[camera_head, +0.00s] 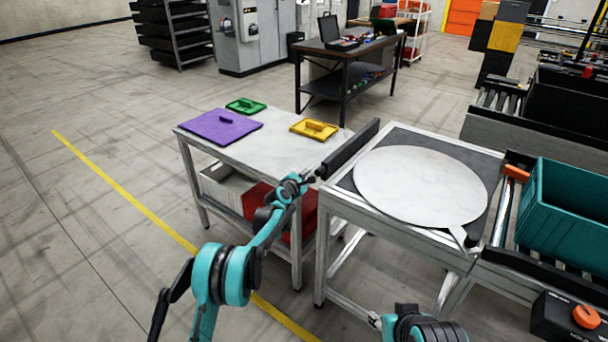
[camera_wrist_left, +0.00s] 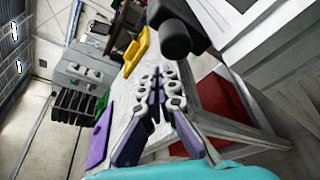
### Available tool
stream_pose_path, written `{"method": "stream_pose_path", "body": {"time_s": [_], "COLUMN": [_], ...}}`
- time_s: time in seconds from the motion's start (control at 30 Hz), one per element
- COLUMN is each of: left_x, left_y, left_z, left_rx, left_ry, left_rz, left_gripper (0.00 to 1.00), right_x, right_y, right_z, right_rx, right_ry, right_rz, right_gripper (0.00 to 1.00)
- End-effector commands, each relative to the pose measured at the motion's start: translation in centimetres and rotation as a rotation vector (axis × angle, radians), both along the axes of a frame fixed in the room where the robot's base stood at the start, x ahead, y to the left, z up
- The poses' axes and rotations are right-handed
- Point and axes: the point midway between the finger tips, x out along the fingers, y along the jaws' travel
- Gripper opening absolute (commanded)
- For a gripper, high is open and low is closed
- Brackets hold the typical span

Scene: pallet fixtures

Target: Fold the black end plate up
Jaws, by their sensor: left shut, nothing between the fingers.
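The black end plate (camera_head: 350,148) is a long dark bar along the left edge of the fixture table. It stands a little above the tabletop, next to the round grey disc. In the left wrist view its thick dark end (camera_wrist_left: 175,38) shows at the top. My left gripper (camera_head: 310,179) is at the near end of the plate, just left of it. In the left wrist view the left gripper's fingers (camera_wrist_left: 164,76) are shut and empty, below the plate's end. I cannot tell whether they touch the plate.
The round grey disc (camera_head: 420,186) lies on the fixture table (camera_head: 347,207). A teal crate (camera_head: 565,215) stands at the right. The floor at the left is clear.

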Motion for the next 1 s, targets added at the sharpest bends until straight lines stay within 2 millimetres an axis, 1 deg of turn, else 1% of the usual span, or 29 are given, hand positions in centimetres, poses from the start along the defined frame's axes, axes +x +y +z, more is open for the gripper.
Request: {"method": "stream_pose_path", "body": {"time_s": [0.4, 1.0], "left_x": [-0.8, -1.1], "left_y": [-1.1, -1.7], "left_z": [0.7, 0.7], "left_rx": [-0.001, -0.003], "left_ry": [0.001, 0.003], "left_rz": [0.000, -0.005], "left_gripper": [0.00, 0.00], "right_x": [0.0, 0.0], "right_y": [0.0, 0.0], "right_z": [0.4, 0.5], "right_rx": [0.000, 0.000], "right_ry": [0.000, 0.000], "right_rz": [0.000, 0.000], "right_gripper": [0.40, 0.40]}}
